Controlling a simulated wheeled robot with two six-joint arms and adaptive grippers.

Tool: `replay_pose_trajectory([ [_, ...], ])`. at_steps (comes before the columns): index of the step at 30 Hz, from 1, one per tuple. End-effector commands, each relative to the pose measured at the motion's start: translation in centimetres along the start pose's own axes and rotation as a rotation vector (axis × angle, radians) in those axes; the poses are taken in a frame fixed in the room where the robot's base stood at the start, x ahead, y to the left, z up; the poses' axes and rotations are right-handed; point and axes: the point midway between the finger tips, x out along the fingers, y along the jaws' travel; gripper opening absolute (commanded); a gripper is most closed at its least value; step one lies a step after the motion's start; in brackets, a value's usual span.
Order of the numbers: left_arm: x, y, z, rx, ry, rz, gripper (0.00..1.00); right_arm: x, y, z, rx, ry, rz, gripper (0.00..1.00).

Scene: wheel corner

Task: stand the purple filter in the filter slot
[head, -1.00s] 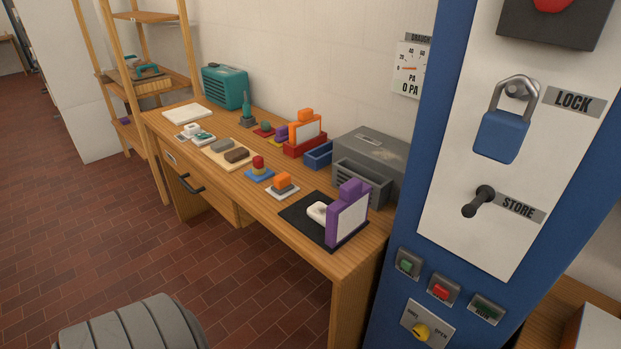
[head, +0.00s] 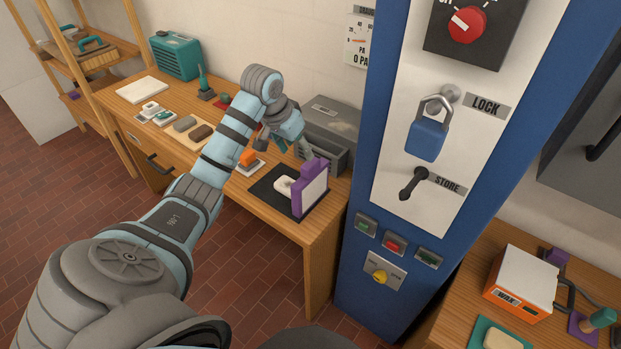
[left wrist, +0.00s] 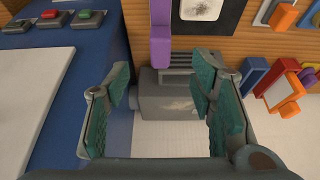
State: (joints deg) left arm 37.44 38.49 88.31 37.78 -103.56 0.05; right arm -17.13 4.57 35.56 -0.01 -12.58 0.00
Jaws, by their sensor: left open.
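The purple filter (head: 312,188), a purple frame with a pale panel, stands upright at the right edge of a black mat (head: 268,184) on the wooden bench. A small white piece lies on the mat beside it. My left gripper (head: 284,147) is open and empty, above the bench behind the filter, near a grey louvred unit (head: 340,118). In the left wrist view the purple filter (left wrist: 160,35) shows beyond the open fingers, with the grey unit (left wrist: 180,95) between them. I cannot clearly identify the filter slot. My right gripper is out of view.
A blue column (head: 385,135) with a padlock, lever and buttons stands right of the bench. Another bench with an orange-and-white box (head: 524,282) is at lower right.

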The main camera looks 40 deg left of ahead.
Motion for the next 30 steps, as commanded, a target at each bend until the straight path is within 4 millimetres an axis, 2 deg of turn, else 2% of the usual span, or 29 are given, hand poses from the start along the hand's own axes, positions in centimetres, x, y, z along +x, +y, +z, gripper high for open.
replay_pose_trajectory([
  [6, 6.0, 0.2, 0.1, -0.001, -0.004, 0.003, 0.50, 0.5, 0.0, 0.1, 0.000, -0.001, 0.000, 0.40],
  [13, 9.2, 0.0, -0.4, -0.001, -0.001, 0.002, 0.50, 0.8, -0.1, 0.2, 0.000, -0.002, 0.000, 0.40],
  [18, 12.5, -0.2, -1.0, 0.001, -0.003, 0.002, 0.50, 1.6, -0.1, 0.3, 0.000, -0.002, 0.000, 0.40],
  [21, 13.3, -0.2, -1.1, 0.002, -0.001, -0.001, 0.50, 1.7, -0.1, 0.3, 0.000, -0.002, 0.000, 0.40],
  [26, 13.3, -0.3, -1.1, 0.003, 0.000, -0.002, 0.50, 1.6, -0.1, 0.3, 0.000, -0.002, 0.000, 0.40],
  [30, 13.3, -0.3, -1.1, 0.003, 0.000, -0.001, 0.31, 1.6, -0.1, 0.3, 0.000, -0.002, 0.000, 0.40],
])
